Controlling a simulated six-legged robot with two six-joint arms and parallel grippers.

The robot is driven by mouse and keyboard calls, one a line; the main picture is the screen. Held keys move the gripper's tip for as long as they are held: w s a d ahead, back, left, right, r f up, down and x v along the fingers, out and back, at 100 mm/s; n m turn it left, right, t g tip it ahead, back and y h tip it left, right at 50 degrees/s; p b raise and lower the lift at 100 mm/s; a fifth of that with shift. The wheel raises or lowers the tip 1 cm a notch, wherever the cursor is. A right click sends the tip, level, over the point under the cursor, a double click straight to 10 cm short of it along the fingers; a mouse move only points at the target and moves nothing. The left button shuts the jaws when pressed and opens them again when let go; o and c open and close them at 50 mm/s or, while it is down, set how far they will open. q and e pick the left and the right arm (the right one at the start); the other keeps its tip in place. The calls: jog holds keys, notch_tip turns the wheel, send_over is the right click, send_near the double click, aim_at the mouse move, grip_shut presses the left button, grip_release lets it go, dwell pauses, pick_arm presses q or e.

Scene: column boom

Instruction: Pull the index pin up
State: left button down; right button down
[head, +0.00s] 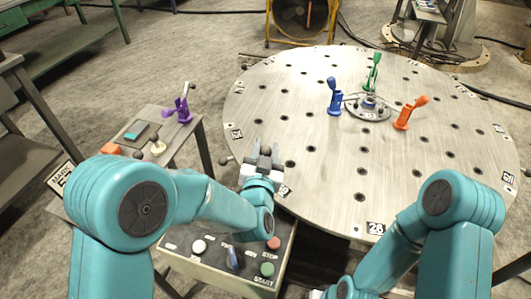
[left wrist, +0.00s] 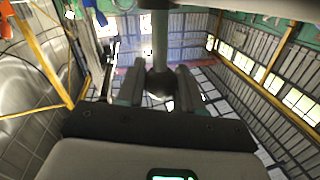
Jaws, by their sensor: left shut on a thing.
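The index pin's dark round knob (head: 265,150) is at the near left rim of the round steel table. My left gripper (head: 263,160) is shut on the knob. In the left wrist view the knob (left wrist: 159,84) sits between the two fingers, with a grey-green shaft (left wrist: 160,40) running from it to the top edge. The pin's lower part and its hole are hidden in the head view, so I cannot tell how high it stands. My right arm comes in at the lower right, its gripper fingers out of the picture.
The round table (head: 300,100) has many holes and carries blue (head: 334,97), green (head: 374,72) and orange (head: 408,113) clamps. A button box (head: 215,258) stands below my left gripper. A side table at left holds a purple clamp (head: 182,105). A fan (head: 299,18) stands behind.

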pick_arm(q)
jog(key=c, duration=0.8)
grip_release()
jog(key=shift+r, duration=0.45)
jog(key=shift+o, duration=0.2)
jog(key=shift+f, duration=0.1)
jog(key=shift+s+f, duration=0.1)
jog(key=shift+s, duration=0.1)
jog(key=s+a+b, duration=0.1)
jog(key=s+b, duration=1.1)
jog(key=s, duration=0.3)
jog(key=shift+s+a, duration=0.4)
